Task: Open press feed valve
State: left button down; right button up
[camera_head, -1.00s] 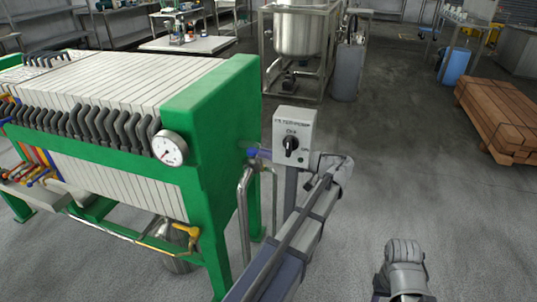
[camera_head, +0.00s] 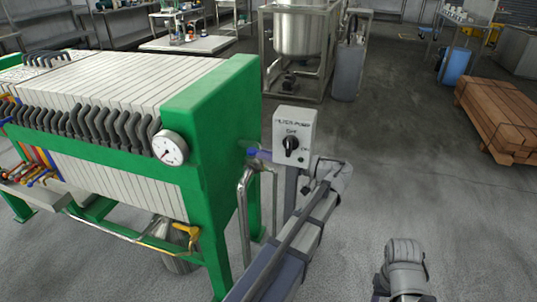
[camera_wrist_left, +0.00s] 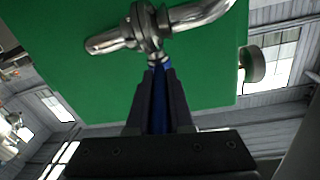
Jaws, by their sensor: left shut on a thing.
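The press feed valve sits on a bright metal pipe at the end of the green filter press (camera_head: 217,150). Its blue handle (camera_head: 253,153) shows small in the head view, left of the switch box. In the left wrist view the blue handle (camera_wrist_left: 160,105) lies between the two dark fingers of my left gripper (camera_wrist_left: 160,75), which is shut on it. The metal valve body (camera_wrist_left: 148,28) is just beyond the fingertips, before the green panel. In the head view the switch post partly hides my left gripper.
A grey filter pump switch box (camera_head: 294,135) on a post stands close to my left arm. A pressure gauge (camera_head: 170,148) sits on the press. A steel tank (camera_head: 302,30) stands behind. Brown timber (camera_head: 503,115) lies at right, with clear floor between.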

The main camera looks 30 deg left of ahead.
pick_arm(q)
jog(key=shift+t, duration=0.4)
jog(key=c, duration=0.8)
grip_release()
jog(key=d, duration=0.7)
jog(key=shift+w+d, duration=0.35)
jog(key=shift+d, duration=0.05)
